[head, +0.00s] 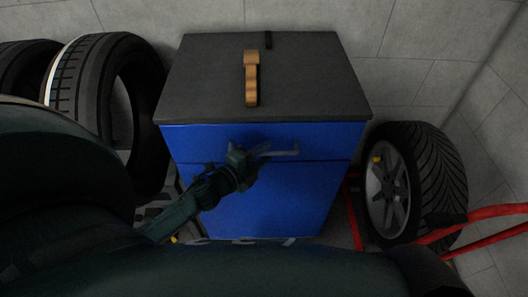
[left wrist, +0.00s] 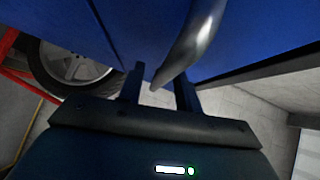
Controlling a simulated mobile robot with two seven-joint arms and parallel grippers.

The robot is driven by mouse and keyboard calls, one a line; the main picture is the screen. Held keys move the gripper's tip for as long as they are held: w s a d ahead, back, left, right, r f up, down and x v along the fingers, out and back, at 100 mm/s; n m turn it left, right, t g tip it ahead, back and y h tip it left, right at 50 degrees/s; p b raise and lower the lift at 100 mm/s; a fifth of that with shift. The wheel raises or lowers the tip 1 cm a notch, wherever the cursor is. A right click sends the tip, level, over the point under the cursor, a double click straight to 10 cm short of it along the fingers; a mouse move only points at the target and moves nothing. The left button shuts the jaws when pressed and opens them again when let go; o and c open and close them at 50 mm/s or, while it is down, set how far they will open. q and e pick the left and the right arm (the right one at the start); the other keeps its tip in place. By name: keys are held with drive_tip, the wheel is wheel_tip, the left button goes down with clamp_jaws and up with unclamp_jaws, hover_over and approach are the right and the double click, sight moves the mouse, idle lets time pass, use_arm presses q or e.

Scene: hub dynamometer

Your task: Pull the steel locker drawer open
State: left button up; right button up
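The steel locker (head: 265,200) is a blue cabinet with a dark grey top, standing against the wall in the head view. Its drawer front (head: 330,137) is the upper blue panel, which looks flush with the panel below. A grey bar handle (head: 285,151) sticks out from the drawer front; it shows as a curved metal bar in the left wrist view (left wrist: 192,45). My left gripper (head: 241,158) is at the handle's left part. In the left wrist view its two fingers (left wrist: 160,92) stand apart, with the handle between them and gaps visible. My right gripper is not in view.
Tyres (head: 100,90) stand at the left. A wheel (head: 415,180) leans at the right, beside red bars (head: 485,213). Little floor shows before the locker.

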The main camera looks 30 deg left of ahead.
use_arm(q)
drive_tip(key=shift+w, duration=0.35)
drive_tip(key=shift+d, duration=0.1)
drive_tip(key=shift+c, duration=0.2)
clamp_jaws()
